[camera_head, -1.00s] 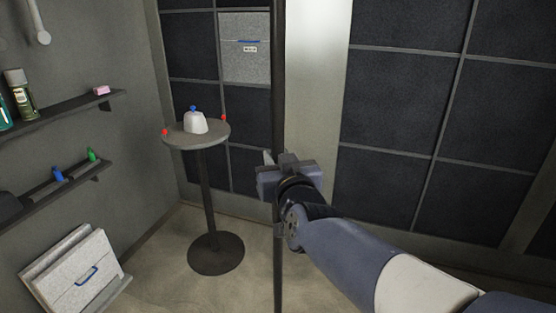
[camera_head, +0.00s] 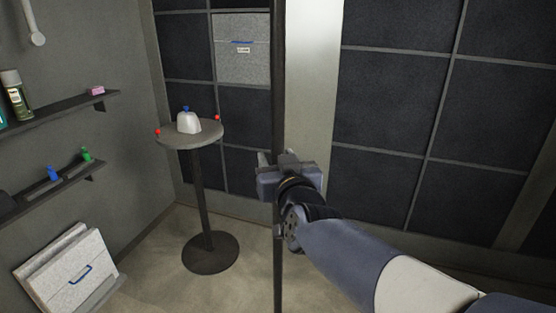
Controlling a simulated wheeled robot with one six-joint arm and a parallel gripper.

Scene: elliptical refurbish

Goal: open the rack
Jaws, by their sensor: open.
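The dark rack of square compartments (camera_head: 243,113) stands along the back wall behind the round table. One compartment holds a light grey speckled box (camera_head: 243,62) with a blue handle (camera_head: 241,42) and a small white label. A thin dark vertical post (camera_head: 278,90) stands in front of the rack's right side. I cannot tell whether this post is the edge of a door. My gripper (camera_head: 274,157) is open and empty, in front of the post in the picture, and covers part of it. I cannot tell whether they touch.
A round table (camera_head: 188,146) on a single leg holds a white object with a blue knob (camera_head: 188,121) and red balls at its rim. Shelves (camera_head: 60,111) line the left wall. Grey boxes (camera_head: 70,270) lean below them. Floor shows between table and post.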

